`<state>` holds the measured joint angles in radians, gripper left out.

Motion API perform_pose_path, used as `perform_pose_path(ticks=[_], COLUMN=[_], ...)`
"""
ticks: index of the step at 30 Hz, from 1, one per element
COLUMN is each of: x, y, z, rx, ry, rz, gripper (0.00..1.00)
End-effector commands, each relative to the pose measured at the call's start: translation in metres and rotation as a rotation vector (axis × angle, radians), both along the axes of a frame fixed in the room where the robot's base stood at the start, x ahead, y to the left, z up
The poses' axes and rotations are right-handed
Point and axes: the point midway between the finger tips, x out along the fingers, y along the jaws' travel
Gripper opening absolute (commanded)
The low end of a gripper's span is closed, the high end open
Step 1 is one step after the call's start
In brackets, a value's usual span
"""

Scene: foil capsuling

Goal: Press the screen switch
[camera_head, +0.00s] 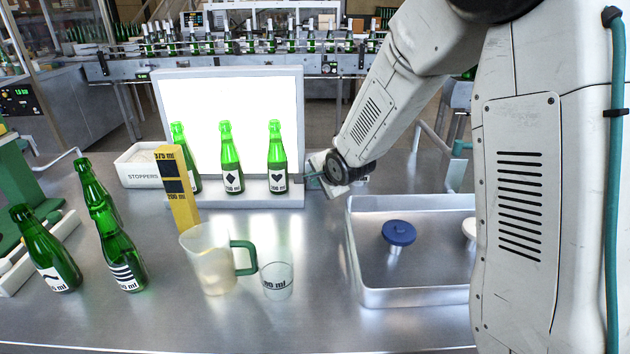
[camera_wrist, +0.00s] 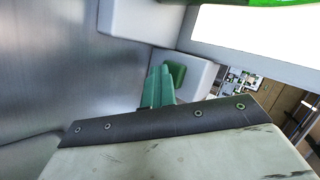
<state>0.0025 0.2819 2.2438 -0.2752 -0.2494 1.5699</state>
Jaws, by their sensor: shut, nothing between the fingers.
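The lit white screen (camera_head: 240,115) stands upright in a grey frame behind three green bottles. The screen switch is a dark green button (camera_wrist: 177,73) on a pale grey box (camera_wrist: 200,75) beside the screen's frame in the wrist view. My gripper (camera_wrist: 157,80) is shut and empty, its green fingers right at the button. I cannot tell whether the tips touch it or overlap it in the view. In the head view my gripper (camera_head: 312,175) is at the right end of the screen's base, and my wrist partly hides the switch box.
Green bottles (camera_head: 230,160) stand before the screen. A metal tray (camera_head: 400,298) with a blue-topped stopper (camera_head: 398,232) is below my arm. A jug (camera_head: 208,260), a small glass (camera_head: 277,281) and a yellow gauge (camera_head: 178,190) stand left.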

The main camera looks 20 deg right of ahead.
Motion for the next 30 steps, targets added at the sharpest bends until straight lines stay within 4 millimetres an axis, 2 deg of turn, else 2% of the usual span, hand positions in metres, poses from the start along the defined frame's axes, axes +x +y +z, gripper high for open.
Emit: perform_pose_path(ticks=[13, 30], x=[-0.008, -0.058], y=[0.004, 0.02], z=[0.001, 0.001], rx=[0.001, 0.0], ry=[-0.003, -0.001], rz=[0.002, 0.002], gripper=[0.0, 0.0])
